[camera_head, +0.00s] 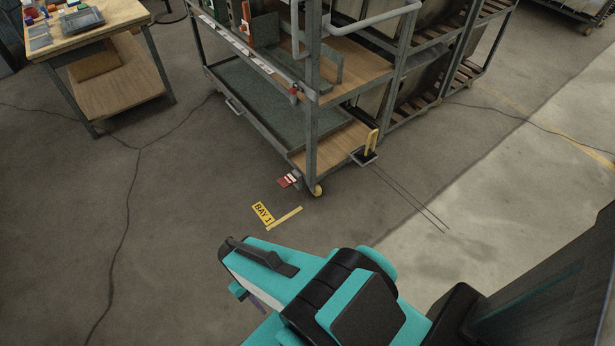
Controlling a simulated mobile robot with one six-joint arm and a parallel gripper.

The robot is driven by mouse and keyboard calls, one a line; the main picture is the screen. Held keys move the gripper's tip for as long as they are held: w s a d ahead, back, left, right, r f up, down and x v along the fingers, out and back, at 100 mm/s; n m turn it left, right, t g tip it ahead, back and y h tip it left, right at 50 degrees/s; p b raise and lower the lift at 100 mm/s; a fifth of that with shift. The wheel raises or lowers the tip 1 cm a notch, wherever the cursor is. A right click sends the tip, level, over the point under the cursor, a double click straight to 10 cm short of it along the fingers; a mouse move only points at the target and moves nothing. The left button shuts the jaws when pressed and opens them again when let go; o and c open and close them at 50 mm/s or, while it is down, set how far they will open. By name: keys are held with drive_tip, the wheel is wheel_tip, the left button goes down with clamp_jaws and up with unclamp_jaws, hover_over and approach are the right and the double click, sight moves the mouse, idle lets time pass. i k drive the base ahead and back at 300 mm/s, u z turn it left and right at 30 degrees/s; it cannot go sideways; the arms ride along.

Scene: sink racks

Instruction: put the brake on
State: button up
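A grey metal rack cart (312,120) with shelves stands at upper centre on casters. A small red pedal with a white label (288,181), which looks like the brake, sticks out low beside the yellow-hubbed front caster (317,190). Whether it is pressed down or up is too small to tell. My teal and black arm reaches in from the bottom. What looks like my gripper (258,258) points left, nearer the camera than the pedal and apart from it in the picture. Its fingertips are not clearly visible, and I see nothing held.
A yellow BAY 1 floor label (262,213) and a yellow stripe (285,219) lie before the cart. A yellow upright handle (371,141) stands at its right corner. More racks adjoin behind. A wooden table (95,35) stands upper left. The left floor is clear.

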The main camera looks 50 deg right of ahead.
sight(287, 179)
drive_tip(key=u, duration=0.85)
drive_tip(key=k, duration=0.1)
drive_tip(key=z, duration=2.15)
drive_tip(key=k, duration=0.9)
drive_tip(key=u, duration=0.15)
drive_tip(key=i, duration=0.75)
